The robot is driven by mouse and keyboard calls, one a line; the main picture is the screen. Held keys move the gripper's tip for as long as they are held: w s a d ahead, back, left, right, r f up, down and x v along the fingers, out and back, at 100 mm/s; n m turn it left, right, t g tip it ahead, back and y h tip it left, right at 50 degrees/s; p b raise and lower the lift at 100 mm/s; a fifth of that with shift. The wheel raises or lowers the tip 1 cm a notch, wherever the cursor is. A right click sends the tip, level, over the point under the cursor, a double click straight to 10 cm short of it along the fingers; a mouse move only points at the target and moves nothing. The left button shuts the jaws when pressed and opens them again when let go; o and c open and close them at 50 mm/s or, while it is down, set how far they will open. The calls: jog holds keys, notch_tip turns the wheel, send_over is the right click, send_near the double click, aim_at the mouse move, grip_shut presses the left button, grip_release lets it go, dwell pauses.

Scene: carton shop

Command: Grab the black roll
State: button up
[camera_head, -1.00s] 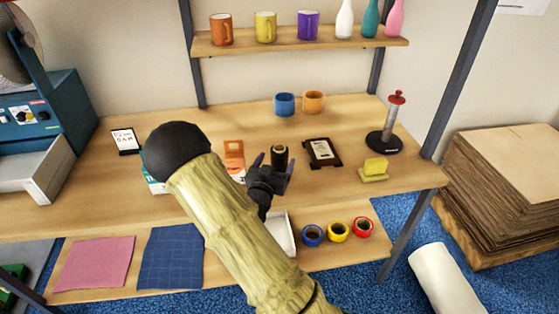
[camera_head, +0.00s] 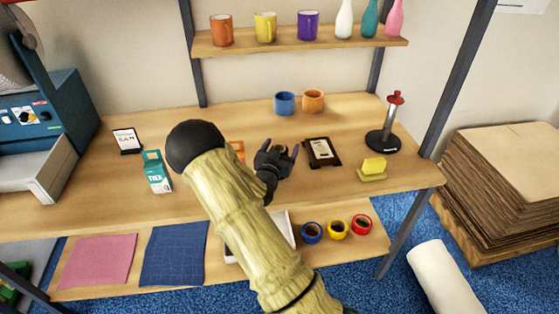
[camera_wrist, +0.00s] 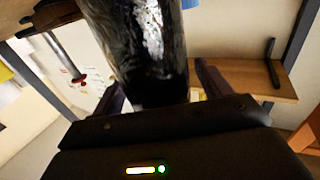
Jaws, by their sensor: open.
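The black roll (camera_wrist: 148,45) shows large in the wrist view, dark and shiny, its near part between my two fingers. My gripper (camera_wrist: 160,88) is open around it, with a light gap beside the right finger. In the head view my gripper (camera_head: 278,150) is over the middle of the table, fingers spread. There it hides the roll almost wholly, so I cannot tell whether the fingers touch it.
A dark framed card (camera_head: 322,152) lies just right of my gripper. An orange box (camera_head: 238,148) is partly hidden behind my arm. Blue (camera_head: 285,103) and orange (camera_head: 313,101) mugs stand behind.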

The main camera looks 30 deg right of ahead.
jog(key=shift+c, duration=0.4)
jog(key=c, duration=1.1)
jog(key=shift+c, duration=0.2)
notch_tip(320, 180, up, 10)
jog(key=shift+r+b, duration=0.1)
jog(key=shift+b, duration=0.25)
